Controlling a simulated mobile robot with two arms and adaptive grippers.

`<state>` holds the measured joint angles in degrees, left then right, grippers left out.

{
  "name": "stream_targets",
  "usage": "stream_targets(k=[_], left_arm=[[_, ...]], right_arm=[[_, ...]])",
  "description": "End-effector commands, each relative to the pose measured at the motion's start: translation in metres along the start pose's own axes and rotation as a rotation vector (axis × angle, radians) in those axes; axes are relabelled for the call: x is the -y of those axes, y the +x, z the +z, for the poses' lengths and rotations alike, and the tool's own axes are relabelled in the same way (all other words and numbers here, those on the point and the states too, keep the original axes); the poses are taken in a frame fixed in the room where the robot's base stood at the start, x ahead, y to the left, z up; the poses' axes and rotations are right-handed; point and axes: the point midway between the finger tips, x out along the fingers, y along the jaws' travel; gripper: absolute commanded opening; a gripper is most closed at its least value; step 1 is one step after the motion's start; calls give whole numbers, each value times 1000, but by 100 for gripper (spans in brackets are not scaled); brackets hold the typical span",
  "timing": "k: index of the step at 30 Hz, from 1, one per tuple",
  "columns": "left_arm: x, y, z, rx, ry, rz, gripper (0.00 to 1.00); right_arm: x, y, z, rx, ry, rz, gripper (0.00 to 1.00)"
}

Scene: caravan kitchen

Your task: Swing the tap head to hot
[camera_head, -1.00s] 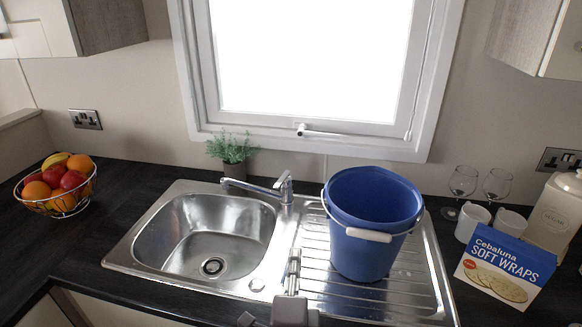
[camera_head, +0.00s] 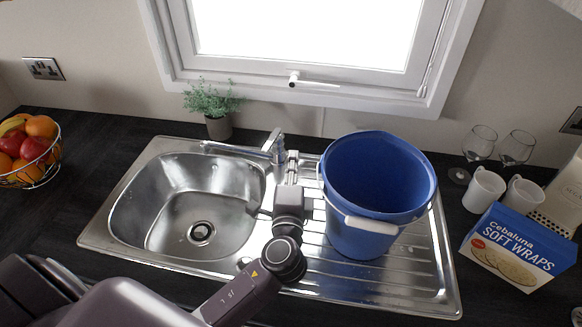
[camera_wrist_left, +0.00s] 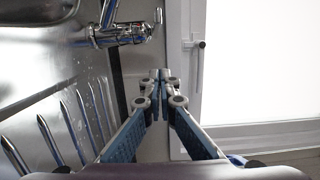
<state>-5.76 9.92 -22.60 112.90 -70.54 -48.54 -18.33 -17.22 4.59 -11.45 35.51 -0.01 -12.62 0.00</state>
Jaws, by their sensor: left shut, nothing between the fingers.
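The chrome tap (camera_head: 277,151) stands at the back edge of the sink, with its spout reaching left over the bowl and its lever head (camera_head: 274,138) on top. My left gripper (camera_head: 292,158) is shut and empty, just right of and in front of the tap. In the left wrist view the closed fingertips (camera_wrist_left: 160,76) point ahead, with the tap (camera_wrist_left: 112,36) to their upper left. A gap shows between fingers and tap there; contact is not seen. My right gripper is not in view.
A blue bucket (camera_head: 372,195) stands on the drainer close right of my left gripper. A potted plant (camera_head: 217,128) is behind the sink, left of the tap. The window (camera_head: 300,92) is behind. Mugs (camera_head: 484,190), glasses and a wraps box (camera_head: 515,247) stand at right.

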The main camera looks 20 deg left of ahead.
Motion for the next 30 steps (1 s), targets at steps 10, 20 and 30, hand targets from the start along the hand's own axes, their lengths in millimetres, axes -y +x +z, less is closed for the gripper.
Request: stream_targets(k=[10, 20, 30], left_arm=[[2, 33, 31, 0, 3, 1, 0], [-1, 35, 39, 0, 0, 1, 0], [-1, 34, 41, -23, 2, -1, 0]], right_arm=[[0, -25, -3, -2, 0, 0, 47], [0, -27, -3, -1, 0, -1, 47], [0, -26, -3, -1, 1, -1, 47]])
